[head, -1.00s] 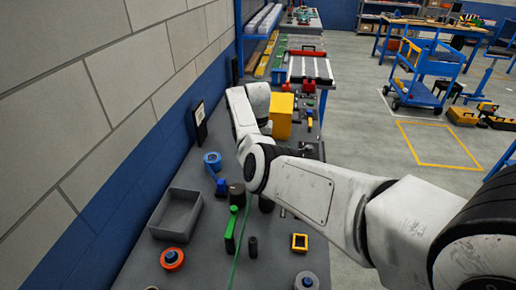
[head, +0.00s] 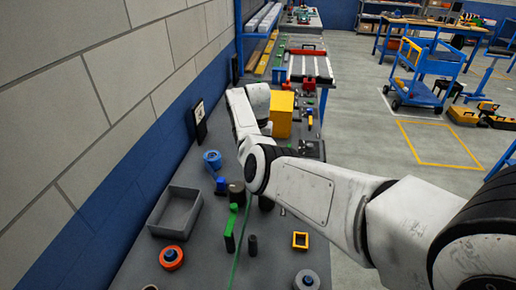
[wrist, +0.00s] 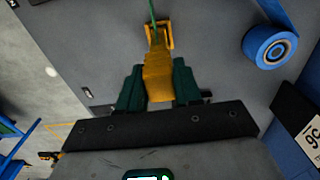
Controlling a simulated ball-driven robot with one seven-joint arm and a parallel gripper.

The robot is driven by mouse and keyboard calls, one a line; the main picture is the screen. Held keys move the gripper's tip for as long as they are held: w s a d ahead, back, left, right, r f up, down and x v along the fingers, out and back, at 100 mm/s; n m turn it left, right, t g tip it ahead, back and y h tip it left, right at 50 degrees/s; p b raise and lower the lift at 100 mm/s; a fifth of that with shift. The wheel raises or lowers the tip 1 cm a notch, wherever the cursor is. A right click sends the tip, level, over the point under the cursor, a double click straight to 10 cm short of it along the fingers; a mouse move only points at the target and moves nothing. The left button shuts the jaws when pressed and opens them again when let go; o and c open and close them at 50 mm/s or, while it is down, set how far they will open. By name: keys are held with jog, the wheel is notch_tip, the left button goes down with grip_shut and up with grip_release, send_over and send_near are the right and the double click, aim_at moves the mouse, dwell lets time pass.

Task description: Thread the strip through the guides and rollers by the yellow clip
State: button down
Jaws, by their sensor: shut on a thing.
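In the wrist view my gripper (wrist: 158,88) has its green fingers closed on the sides of the yellow clip (wrist: 158,70). The thin green strip (wrist: 153,12) runs from the clip's far end to the top of the picture. A yellow square frame (wrist: 168,28) shows at that far end; I cannot tell whether the clip is inside it or in front of it. In the head view the green strip (head: 238,250) runs along the bench past a green upright guide (head: 230,228) and a dark post (head: 253,246). My arm hides the gripper and clip there.
In the wrist view a blue roll (wrist: 270,45) is at the right. The wall bounds the left side.

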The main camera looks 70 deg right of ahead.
jog(key=shift+f+b, duration=0.6)
jog(key=shift+f, duration=0.25)
jog(key=c, duration=0.7)
grip_release()
notch_tip(320, 180, up, 3)
jog(key=shift+f+p, duration=0.15)
jog(key=shift+p, duration=1.05)
jog(key=shift+r, duration=3.2)
